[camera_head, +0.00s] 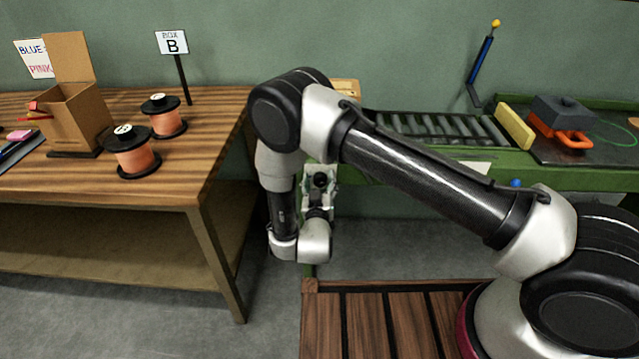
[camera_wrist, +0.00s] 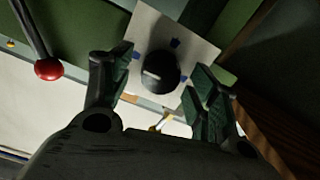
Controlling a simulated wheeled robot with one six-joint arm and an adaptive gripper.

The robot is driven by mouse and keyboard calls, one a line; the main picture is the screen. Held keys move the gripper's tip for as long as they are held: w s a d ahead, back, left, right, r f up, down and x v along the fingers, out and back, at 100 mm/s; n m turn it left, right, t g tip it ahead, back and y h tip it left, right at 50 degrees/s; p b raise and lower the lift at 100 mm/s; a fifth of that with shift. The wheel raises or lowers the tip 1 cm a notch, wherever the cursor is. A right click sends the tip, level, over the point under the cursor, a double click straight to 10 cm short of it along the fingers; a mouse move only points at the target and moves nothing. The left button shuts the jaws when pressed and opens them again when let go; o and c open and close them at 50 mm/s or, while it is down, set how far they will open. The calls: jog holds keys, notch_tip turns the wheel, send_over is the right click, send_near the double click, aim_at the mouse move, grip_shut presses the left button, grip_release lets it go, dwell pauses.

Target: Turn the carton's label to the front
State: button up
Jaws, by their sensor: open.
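A tan carton (camera_head: 346,88) stands at the left end of the roller conveyor in the head view, mostly hidden behind my arm. I cannot make out a label on it. My gripper (camera_wrist: 157,72) is open in the wrist view, with nothing held between its fingers. Beyond the fingers is a white plate with a black knob (camera_wrist: 160,72) and small blue marks around it. I cannot tell whether the fingers touch the knob. In the head view my gripper (camera_head: 319,188) hangs low before the green bench, partly hidden by my wrist.
A red-ball lever (camera_wrist: 48,69) is left of my fingers in the wrist view. The roller conveyor (camera_head: 440,128) has a yellow block (camera_head: 515,127) at its right end. The wooden table (camera_head: 215,120) at left holds copper spools (camera_head: 132,155) and an open cardboard box (camera_head: 75,115).

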jog(key=s, duration=0.7)
jog(key=shift+s, duration=0.25)
jog(key=shift+a, duration=0.15)
